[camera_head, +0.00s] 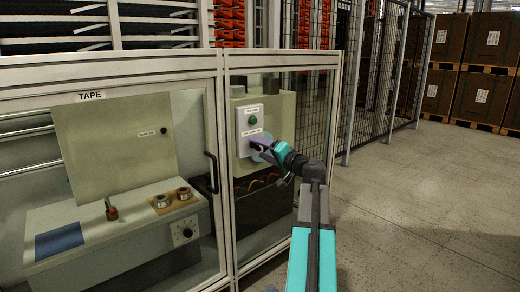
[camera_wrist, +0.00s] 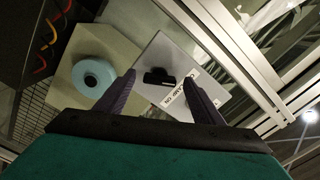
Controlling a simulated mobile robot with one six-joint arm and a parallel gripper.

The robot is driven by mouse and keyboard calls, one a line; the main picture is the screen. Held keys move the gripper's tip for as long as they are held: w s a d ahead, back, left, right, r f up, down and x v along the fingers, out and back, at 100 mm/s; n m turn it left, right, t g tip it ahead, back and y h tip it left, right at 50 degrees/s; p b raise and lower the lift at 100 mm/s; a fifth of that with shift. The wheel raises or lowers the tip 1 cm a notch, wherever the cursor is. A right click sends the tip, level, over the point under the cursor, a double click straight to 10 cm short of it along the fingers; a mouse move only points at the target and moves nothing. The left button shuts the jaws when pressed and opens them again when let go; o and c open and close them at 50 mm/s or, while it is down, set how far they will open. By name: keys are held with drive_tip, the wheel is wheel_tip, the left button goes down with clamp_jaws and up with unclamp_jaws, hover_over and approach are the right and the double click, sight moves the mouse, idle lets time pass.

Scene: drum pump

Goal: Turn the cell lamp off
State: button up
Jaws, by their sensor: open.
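A pale switch plate (camera_head: 241,118) with a green round part (camera_head: 252,120) is on a beige cabinet behind the frame. In the wrist view the plate (camera_wrist: 150,55) carries a black switch knob (camera_wrist: 158,76) and a label (camera_wrist: 180,95) that seems to include "LAMP". My gripper (camera_head: 256,143) is at the lower part of the plate in the head view and hides the knob there. In the wrist view my gripper (camera_wrist: 158,80) is open, with one dark finger on each side of the knob. I cannot tell whether the fingers touch the plate.
A teal round part (camera_wrist: 93,77) sits on the beige box beside the plate, close to one finger. A metal frame post (camera_head: 224,170) and a door with a black handle (camera_head: 211,172) stand left of my arm. Orange cables (camera_head: 262,182) lie below. The floor at right is clear.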

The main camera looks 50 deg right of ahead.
drive_tip(key=s+a+p, duration=0.1)
drive_tip(key=s+p, duration=0.2)
drive_tip(key=s, duration=0.9)
drive_tip(key=shift+s+a, duration=0.15)
drive_tip(key=shift+s, duration=0.25)
drive_tip(key=w+a+f+n+g+y+p, duration=0.2)
drive_tip(key=w+a+f+g+y+p, duration=0.25)
drive_tip(key=a+f, duration=0.65)
drive_tip(key=w+a+f+n+g+y+p, duration=0.1)
drive_tip(key=w+a+f+g+p, duration=0.2)
drive_tip(key=w+a+f+p, duration=0.6)
drive_tip(key=s+a+f+n+g+y+p, duration=0.1)
drive_tip(key=s+a+f+n+g+p, duration=0.2)
drive_tip(key=a+f, duration=0.85)
drive_tip(key=s+a+f+n+g+p, duration=0.1)
drive_tip(key=s+a+f+g+p, duration=0.25)
drive_tip(key=s+a, duration=0.35)
drive_tip(key=s+a+f+n+g+p, duration=0.1)
drive_tip(key=s+a+f+g+p, duration=0.25)
drive_tip(key=s+a, duration=0.45)
drive_tip(key=s+a+f+n+g+h+p, duration=0.1)
drive_tip(key=s+a+n+g+h+p, duration=0.1)
drive_tip(key=s, duration=0.6)
drive_tip(key=s+a+f+n+g+h+p, duration=0.1)
drive_tip(key=s+a+n+g+h+p, duration=0.1)
drive_tip(key=s, duration=0.6)
drive_tip(key=shift+a+f+n+g+h+p, duration=0.45)
drive_tip(key=shift+a+g+p, duration=0.5)
drive_tip(key=shift+a+p, duration=0.4)
